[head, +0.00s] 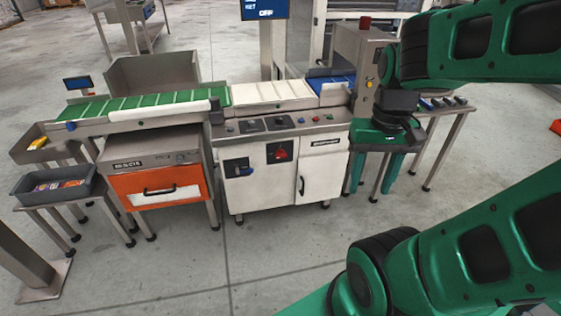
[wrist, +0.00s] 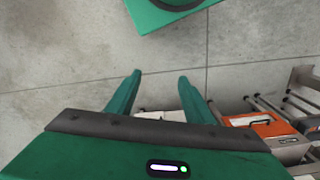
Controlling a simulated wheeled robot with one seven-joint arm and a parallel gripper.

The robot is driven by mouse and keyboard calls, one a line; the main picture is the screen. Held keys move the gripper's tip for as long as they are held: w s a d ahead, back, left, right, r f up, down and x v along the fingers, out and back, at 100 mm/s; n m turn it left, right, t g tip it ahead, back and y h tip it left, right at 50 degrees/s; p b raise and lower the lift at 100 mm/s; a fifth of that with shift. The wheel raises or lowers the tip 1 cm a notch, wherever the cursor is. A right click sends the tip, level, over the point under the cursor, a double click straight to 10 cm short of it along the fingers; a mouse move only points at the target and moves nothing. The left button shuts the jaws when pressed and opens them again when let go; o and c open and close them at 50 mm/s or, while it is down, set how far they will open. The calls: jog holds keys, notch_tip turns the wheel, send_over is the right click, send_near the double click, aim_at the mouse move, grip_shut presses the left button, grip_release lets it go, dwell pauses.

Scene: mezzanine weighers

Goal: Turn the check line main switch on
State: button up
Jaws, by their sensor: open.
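The check line's white control cabinet (head: 251,187) stands in the middle of the head view. On its front is a red rotary switch (head: 280,153) on a dark plate, which looks like the main switch; its exact handle angle is too small to tell. A second dark plate with a blue part (head: 238,167) sits left of it. My gripper (head: 373,188) is open and empty, pointing down to the right of the cabinet, apart from the switch. In the wrist view my open fingers (wrist: 156,84) have bare floor between and beyond them; the switch is not visible there.
A machine with an orange front (head: 157,187) stands left of the cabinet. Green (head: 140,105) and white (head: 270,92) belts run above. A grey tray (head: 60,186) sits on a low stand at left. A side table (head: 440,107) stands behind my gripper. The floor in front is clear.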

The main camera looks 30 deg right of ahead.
aim_at(282, 156)
jog(key=shift+o, duration=1.4)
jog(key=shift+s+d+r, duration=0.1)
jog(key=shift+s+r, duration=0.05)
jog(key=shift+r, duration=0.05)
jog(key=w+d+f+n+t+h, duration=0.1)
jog(key=w+d+f+t, duration=0.3)
jog(key=w, duration=1.1)
jog(key=w+d+f+n+t+h, duration=0.1)
jog(key=w+d+f+n+t, duration=0.15)
jog(key=w+f, duration=0.85)
jog(key=w+d+f+n+t+h, duration=0.1)
jog(key=w+d+t, duration=0.2)
jog(key=w, duration=1.6)
jog(key=w+f+t, duration=0.4)
jog(key=w+f, duration=0.5)
jog(key=f, duration=0.5)
jog(key=s+a+f+m+t+h, duration=0.15)
jog(key=s+f+t, duration=0.3)
jog(key=f, duration=0.65)
jog(key=shift+h, duration=0.25)
jog(key=x, duration=1)
jog(key=shift+d+f, duration=0.25)
jog(key=shift+d, duration=0.1)
jog(key=shift+c, duration=0.6)
jog(key=c, duration=0.9)
